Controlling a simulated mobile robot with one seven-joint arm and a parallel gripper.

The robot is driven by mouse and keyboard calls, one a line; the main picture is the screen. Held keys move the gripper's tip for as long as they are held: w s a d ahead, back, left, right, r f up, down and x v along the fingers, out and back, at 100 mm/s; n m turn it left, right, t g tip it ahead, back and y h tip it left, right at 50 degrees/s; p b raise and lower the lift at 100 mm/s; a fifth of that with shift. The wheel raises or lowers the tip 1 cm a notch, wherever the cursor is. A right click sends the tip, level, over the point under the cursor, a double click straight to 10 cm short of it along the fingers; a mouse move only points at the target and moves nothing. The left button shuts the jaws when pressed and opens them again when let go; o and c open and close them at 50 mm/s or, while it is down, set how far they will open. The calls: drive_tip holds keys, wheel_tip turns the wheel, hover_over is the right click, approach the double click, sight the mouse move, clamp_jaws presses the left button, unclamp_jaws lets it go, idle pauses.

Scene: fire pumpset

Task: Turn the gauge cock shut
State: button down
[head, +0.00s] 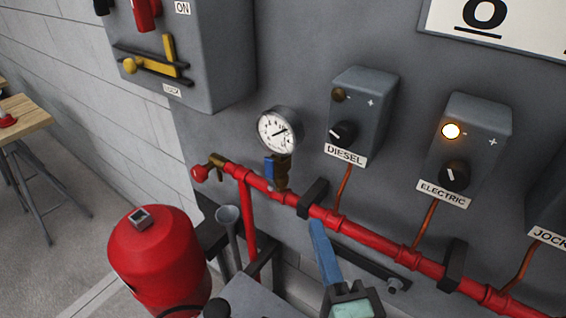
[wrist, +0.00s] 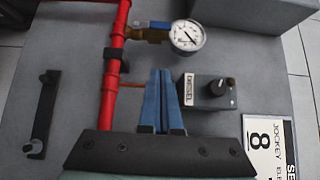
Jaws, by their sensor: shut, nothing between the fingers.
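The gauge cock has a brass body (head: 282,176) between the red pipe and the round white pressure gauge (head: 277,131). Its blue lever (head: 269,168) lies alongside the body, roughly in line with the stem. In the wrist view the brass body (wrist: 148,35), the blue lever (wrist: 160,24) and the gauge (wrist: 187,35) show at the top, beyond the fingertips. My gripper (head: 317,224) has blue fingers, shut and empty. It is below and to the right of the cock in the head view, apart from it. The fingers also show in the wrist view (wrist: 160,73).
The red pipe (head: 375,244) runs along the panel on black clamps. The DIESEL box (head: 362,108) and ELECTRIC box (head: 478,130), its lamp lit, stand out to the right. A grey cabinet (head: 215,50) is upper left. A red tank (head: 160,255) stands lower left.

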drive_tip(key=p, duration=0.3)
approach(270, 175)
drive_tip(key=w+d+r, duration=0.2)
drive_tip(key=w+d, duration=0.2)
drive_tip(key=w+a, duration=0.1)
drive_tip(key=w+a+p, duration=0.1)
drive_tip(key=shift+w+a+f, duration=0.1)
drive_tip(key=shift+a+f, duration=0.1)
drive_tip(key=shift+a, duration=0.15)
drive_tip(key=shift+w+a+f, duration=0.15)
drive_tip(key=shift+w+a, duration=0.2)
drive_tip(key=shift+a, duration=0.05)
drive_tip(key=shift+p, duration=0.5)
drive_tip(key=shift+r+p, duration=0.25)
drive_tip(key=shift+p, duration=0.1)
drive_tip(key=shift+a+n+g+p, duration=0.15)
drive_tip(key=shift+n+g+p, duration=0.35)
